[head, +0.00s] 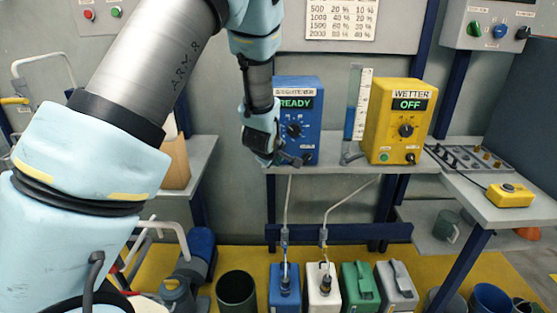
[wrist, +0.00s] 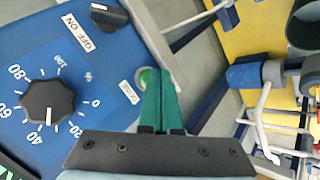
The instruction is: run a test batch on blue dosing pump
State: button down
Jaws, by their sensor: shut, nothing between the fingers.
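The blue dosing pump (head: 297,92), labelled Brightener, stands on the shelf and its display reads READY. Its front panel (wrist: 45,60) fills the left of the wrist view. The black dial knob (wrist: 48,101) has a white mark pointing roughly between 20 and 40. A black switch (wrist: 108,14) sits by the OFF and ON labels; its setting is unclear. A green button (wrist: 145,78) with a pale ring shows beside a small label, partly hidden by my fingers. My gripper (head: 300,160) is shut and empty, its green fingertips (wrist: 160,75) at the button; contact cannot be told.
A yellow Wetter pump (head: 393,100) reading OFF stands to the right, with a clear measuring cylinder (head: 357,100) between the pumps. Blue (head: 284,290), white (head: 323,290), green and grey canisters stand below the shelf. A yellow button box (head: 510,195) lies on the right-hand bench.

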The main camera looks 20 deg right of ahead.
jog(key=shift+w+d, duration=0.2)
jog(key=shift+w, duration=0.25)
dwell(0.7)
jog(key=shift+s, duration=0.1)
jog(key=shift+s+a+b, duration=0.3)
jog(key=shift+s+a, duration=0.1)
jog(key=shift+s, duration=0.35)
jog(key=shift+s+a+b, duration=0.1)
jog(key=shift+s+a, duration=0.25)
jog(key=shift+s, duration=0.4)
jog(key=shift+s+a+b, duration=0.1)
jog(key=shift+s+a, duration=0.25)
jog(key=shift+s, duration=0.4)
jog(key=shift+s+a+b, duration=0.1)
jog(key=shift+s+a, duration=0.25)
jog(key=shift+s, duration=0.4)
jog(key=s+a+r+m+g+y+p, duration=0.1)
jog(key=a+r+m+g+y, duration=0.15)
jog(key=a, duration=1.05)
jog(key=s+a+r+m+g+y+p, duration=0.15)
jog(key=a+r, duration=0.25)
jog(key=a, duration=0.9)
jog(key=s+a+r+m+g+y, duration=0.1)
jog(key=s+a+r+m, duration=0.1)
jog(key=s+a, duration=0.4)
jog(key=a, duration=0.3)
jog(key=shift+s+a+r+g, duration=0.15)
jog(key=shift+s+r+g, duration=0.15)
jog(key=shift+s, duration=0.1)
